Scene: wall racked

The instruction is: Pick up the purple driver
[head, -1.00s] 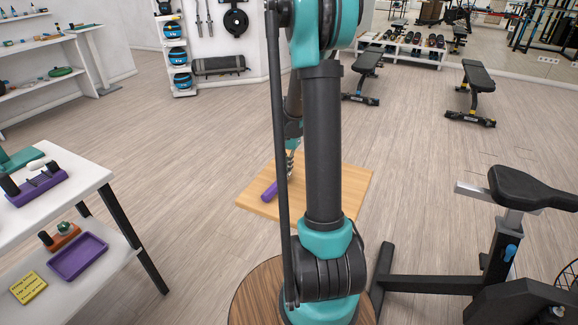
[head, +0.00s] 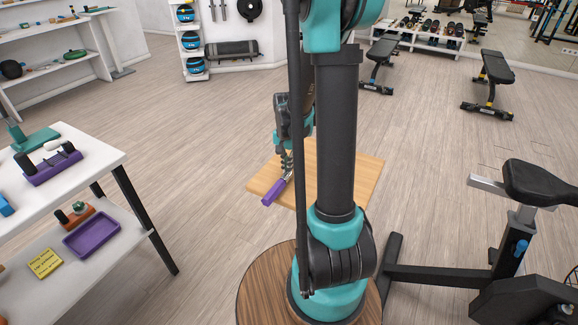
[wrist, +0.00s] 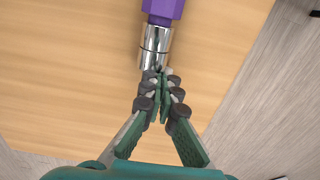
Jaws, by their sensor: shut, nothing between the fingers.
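The purple driver has a purple handle (head: 273,191) and a shiny metal shank (wrist: 155,45). It lies on a light wooden board (head: 362,174), its handle toward the board's left edge in the head view. In the wrist view the handle (wrist: 163,8) is cut off at the top edge. My gripper (wrist: 161,78) is shut and empty. Its fingertips are right at the lower end of the metal shank; I cannot tell whether they touch it. In the head view my gripper (head: 287,166) is small, just above the shank.
A white shelf table (head: 108,160) stands at the left, with a purple tray (head: 92,236) and a yellow note (head: 45,263) on its lower shelf. An exercise bike (head: 515,230) stands at the right. Open wooden floor lies behind the board.

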